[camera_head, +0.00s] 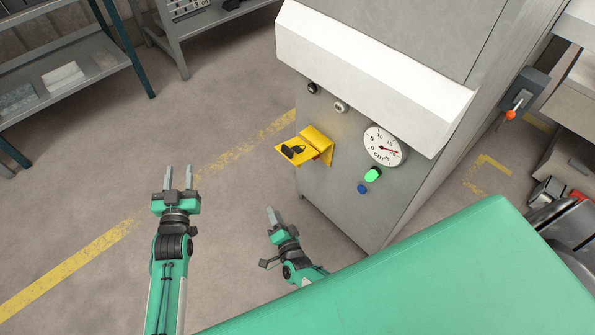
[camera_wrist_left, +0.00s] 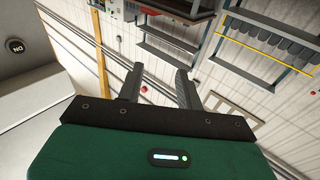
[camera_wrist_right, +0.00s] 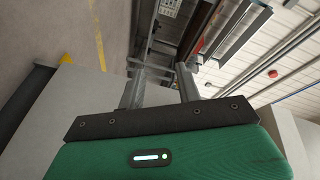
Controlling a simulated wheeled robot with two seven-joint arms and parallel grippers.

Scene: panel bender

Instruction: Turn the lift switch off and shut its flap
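The yellow switch housing (camera_head: 319,138) is on the grey front of the machine in the head view. Its yellow flap (camera_head: 283,147) with a black symbol stands open, sticking out to the left.
An orange-tipped lever (camera_head: 511,114) is at right. Shelving (camera_head: 70,75) stands upper left. Floor left of the machine is clear.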

